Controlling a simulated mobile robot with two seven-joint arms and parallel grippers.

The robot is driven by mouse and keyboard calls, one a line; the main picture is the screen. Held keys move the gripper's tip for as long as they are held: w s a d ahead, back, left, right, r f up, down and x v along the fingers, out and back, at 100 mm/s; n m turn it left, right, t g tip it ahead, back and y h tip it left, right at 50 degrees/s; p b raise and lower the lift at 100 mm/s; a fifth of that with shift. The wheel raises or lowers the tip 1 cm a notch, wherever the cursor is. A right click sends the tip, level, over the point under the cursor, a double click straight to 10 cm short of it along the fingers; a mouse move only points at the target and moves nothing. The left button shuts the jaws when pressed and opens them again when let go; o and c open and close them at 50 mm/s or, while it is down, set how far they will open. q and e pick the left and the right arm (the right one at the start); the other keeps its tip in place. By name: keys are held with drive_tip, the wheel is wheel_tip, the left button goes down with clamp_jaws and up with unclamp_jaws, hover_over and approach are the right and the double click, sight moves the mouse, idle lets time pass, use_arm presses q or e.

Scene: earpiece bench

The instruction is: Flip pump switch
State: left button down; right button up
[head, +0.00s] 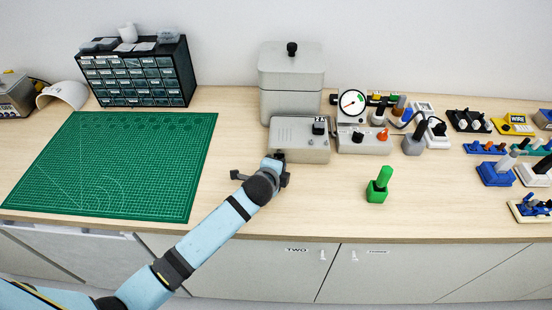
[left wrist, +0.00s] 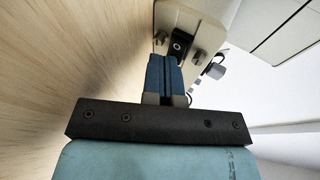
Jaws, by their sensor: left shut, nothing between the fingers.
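A light grey pump box (head: 300,153) sits on the bench in front of a grey lidded canister. It has a black knob (head: 319,128) on its top right. My left gripper (head: 276,160) is at the box's front left corner, with its fingers shut and empty. In the left wrist view the blue fingers (left wrist: 164,78) are together, just below a pale panel (left wrist: 168,20). This panel carries a small black switch-like part (left wrist: 180,43) between metal posts. The fingertips appear very close to it; I cannot tell if they touch. My right gripper is out of view.
The canister (head: 291,95) stands behind the box. A second grey box (head: 362,146) with a dial gauge (head: 352,104) is to its right. A green tool (head: 379,186) stands in front. A green mat (head: 120,160) lies left, with clear wood between.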

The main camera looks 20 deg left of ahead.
sight(281, 192)
use_arm(q)
drive_tip(key=shift+s+d, duration=0.25)
drive_tip(key=shift+s, duration=0.25)
drive_tip(key=shift+s+p, duration=0.15)
drive_tip(key=shift+p, duration=0.2)
drive_tip(key=shift+s+d+p, duration=0.3)
drive_tip(key=shift+s+d, duration=0.05)
drive_tip(key=shift+s, duration=0.35)
drive_tip(key=shift+s+d+p, duration=0.25)
drive_tip(key=shift+s+d, duration=0.05)
drive_tip(key=shift+s, duration=0.45)
drive_tip(key=shift+s+d+p, duration=0.3)
drive_tip(key=shift+s+d, duration=0.05)
drive_tip(key=shift+s, duration=0.35)
